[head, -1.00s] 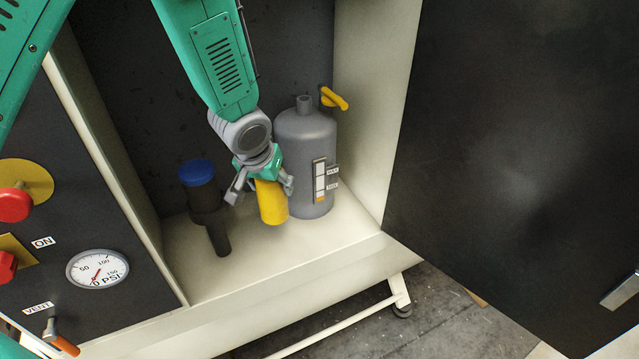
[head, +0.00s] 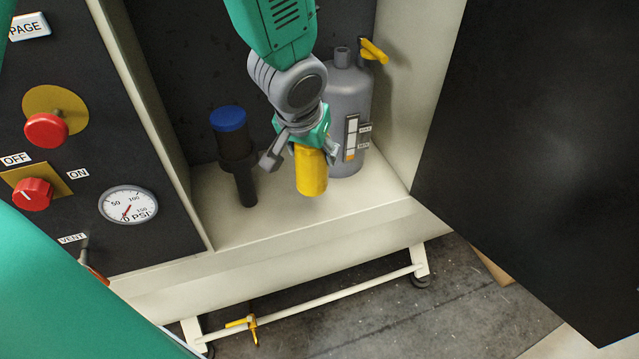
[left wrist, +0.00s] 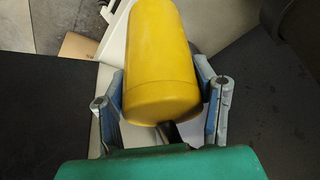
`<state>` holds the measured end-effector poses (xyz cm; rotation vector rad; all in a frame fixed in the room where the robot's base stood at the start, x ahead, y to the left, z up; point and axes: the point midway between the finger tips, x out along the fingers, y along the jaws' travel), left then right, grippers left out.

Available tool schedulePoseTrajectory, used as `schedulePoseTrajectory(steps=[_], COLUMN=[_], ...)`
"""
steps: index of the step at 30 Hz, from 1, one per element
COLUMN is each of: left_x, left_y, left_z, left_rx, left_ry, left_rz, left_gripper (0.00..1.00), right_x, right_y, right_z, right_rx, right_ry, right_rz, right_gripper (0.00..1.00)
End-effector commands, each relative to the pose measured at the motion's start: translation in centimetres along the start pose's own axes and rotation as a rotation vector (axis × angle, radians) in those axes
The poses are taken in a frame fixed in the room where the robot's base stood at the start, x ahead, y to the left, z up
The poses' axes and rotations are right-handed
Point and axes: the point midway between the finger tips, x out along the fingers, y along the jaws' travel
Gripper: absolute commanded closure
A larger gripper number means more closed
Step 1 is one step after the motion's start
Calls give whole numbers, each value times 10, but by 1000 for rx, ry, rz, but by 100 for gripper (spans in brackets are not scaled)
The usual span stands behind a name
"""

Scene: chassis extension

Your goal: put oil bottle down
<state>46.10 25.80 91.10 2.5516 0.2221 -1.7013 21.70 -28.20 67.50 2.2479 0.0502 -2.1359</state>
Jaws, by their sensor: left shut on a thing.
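The oil bottle (head: 312,172) is yellow and hangs from my left gripper (head: 301,150) inside the cabinet, in front of the grey tank. In the left wrist view the yellow bottle (left wrist: 160,65) lies between the two grey-blue fingers of my left gripper (left wrist: 163,100), which is shut on it. In the head view the bottle's lower end is over the pale cabinet floor (head: 275,215); I cannot tell whether it touches. My right gripper is not in view.
The grey tank (head: 349,95) with a yellow valve handle (head: 374,51) stands behind right. A dark fitting with a blue cap (head: 229,119) stands to the left. The control panel (head: 95,160) is left, an open black door (head: 540,150) right. Cabinet floor is bare at the front.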

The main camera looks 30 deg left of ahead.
Motion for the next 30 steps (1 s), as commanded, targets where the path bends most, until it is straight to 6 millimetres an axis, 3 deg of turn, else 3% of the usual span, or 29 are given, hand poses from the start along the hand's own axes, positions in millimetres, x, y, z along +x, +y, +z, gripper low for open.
schedulePoseTrajectory(steps=[1,3,11,21,30], left_x=[18,29,50,99,125], left_y=[-8,-20,-44,-46,-45], left_z=[-7,-18,-44,-26,-15], left_rx=[-59,-146,-373,-403,-401], left_ry=[6,5,-6,-11,-11], left_rz=[-31,-70,-137,-143,-143], left_gripper=[85,85,85,85,85], right_x=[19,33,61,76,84], right_y=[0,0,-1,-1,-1], right_z=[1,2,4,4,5], right_rx=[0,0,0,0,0], right_ry=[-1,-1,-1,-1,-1], right_rz=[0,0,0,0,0], right_gripper=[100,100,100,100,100])
